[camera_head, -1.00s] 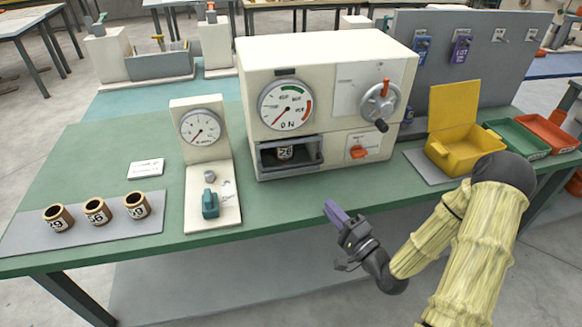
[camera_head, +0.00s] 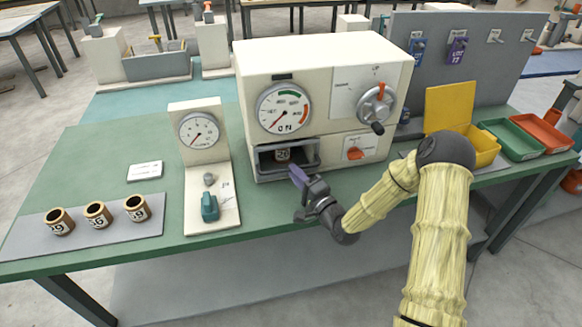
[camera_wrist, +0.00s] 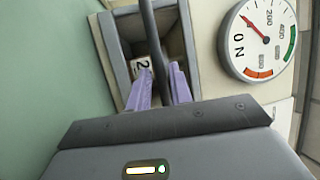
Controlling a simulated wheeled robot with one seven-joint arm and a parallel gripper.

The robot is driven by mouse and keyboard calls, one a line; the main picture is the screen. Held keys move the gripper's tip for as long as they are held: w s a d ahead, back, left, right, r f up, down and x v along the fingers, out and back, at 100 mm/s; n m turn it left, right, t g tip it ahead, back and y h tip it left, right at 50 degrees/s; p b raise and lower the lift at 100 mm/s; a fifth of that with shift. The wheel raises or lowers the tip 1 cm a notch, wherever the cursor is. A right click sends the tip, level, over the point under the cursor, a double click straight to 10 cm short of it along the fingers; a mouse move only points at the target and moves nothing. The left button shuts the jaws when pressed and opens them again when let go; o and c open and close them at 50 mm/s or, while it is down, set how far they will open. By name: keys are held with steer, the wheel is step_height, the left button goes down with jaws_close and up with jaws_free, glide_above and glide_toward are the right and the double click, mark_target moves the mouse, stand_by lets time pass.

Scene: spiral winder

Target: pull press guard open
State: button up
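The cream press (camera_head: 325,85) stands on the green table. Its press guard (camera_head: 318,153) is a grey frame around the low front opening, and a numbered cup (camera_head: 282,155) shows inside. My gripper (camera_head: 296,174) is at the guard's lower right front in the head view. In the wrist view, the purple fingers (camera_wrist: 161,75) stand apart with the guard's dark bar (camera_wrist: 150,28) running between them. I cannot tell whether either finger touches the bar. The numbered cup (camera_wrist: 141,66) shows partly behind the fingers.
A gauge stand (camera_head: 207,170) with a teal knob is left of the press. An orange switch (camera_head: 355,153) and a crank wheel (camera_head: 377,105) are on the press front. Several cups stand on a grey mat (camera_head: 150,229) at left. My arm passes before the yellow bin (camera_head: 487,150).

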steer(key=shift+x, duration=1.4)
jaws_close()
steer(key=shift+s+d+f, duration=0.1)
steer(key=shift+d, duration=0.05)
